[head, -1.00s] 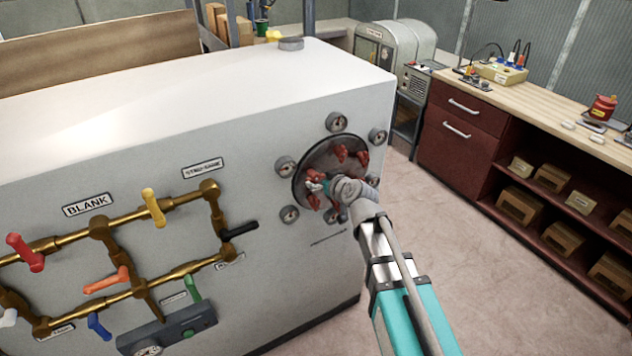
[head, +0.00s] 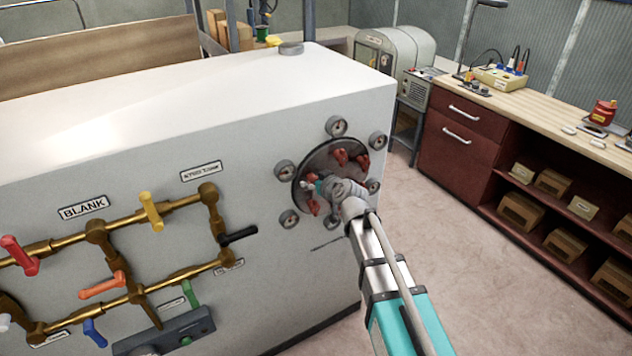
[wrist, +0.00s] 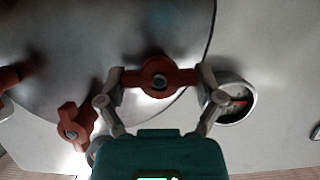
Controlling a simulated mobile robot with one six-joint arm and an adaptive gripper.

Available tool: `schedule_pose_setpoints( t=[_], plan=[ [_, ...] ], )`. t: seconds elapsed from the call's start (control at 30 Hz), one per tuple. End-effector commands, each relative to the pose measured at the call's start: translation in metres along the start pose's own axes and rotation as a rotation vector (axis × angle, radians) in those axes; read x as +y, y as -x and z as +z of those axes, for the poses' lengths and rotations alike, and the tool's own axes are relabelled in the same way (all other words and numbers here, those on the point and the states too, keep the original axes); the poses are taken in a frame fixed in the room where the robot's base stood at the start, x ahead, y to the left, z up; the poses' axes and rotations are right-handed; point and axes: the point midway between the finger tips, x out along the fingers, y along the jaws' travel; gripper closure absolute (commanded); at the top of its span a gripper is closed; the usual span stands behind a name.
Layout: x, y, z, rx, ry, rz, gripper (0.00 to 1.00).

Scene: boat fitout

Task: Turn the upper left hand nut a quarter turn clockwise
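A round dark metal cover (head: 322,160) with several red wing nuts is on the end face of the white cabinet. My gripper (head: 314,184) reaches the left side of this cover and partly hides it. In the wrist view, my gripper (wrist: 159,82) has one finger at each wing end of a red wing nut (wrist: 176,77). The fingertips appear to touch the wings, which lie nearly level across that picture. Other red wing nuts show at the cover's top (head: 340,157), upper right (head: 362,160) and lower left (head: 312,207). Whether others are behind my arm is hidden.
Several round gauges ring the cover, one (head: 285,171) close to its left edge; one (wrist: 234,102) sits just beside my right finger. Brass pipes with coloured valve handles (head: 152,211) are further left. A workbench (head: 545,118) stands right, with open floor between.

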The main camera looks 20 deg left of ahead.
Motion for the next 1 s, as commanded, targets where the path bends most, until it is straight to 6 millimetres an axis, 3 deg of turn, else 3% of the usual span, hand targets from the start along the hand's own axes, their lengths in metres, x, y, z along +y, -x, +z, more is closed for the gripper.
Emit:
schedule_pose_setpoints(
  t=[0.03, 0.1, 0.57, 1.0],
  plan=[
    [-0.0003, -0.0001, 0.0000, 0.000, 0.000, -0.001, 0.50],
    [-0.0004, -0.0001, 0.0000, 0.000, 0.000, -0.001, 0.62],
    [0.0004, -0.0004, 0.0010, 0.000, -0.073, -0.031, 0.62],
    [0.0017, -0.0014, 0.0028, -0.001, -0.373, -0.156, 0.62]
  ],
)
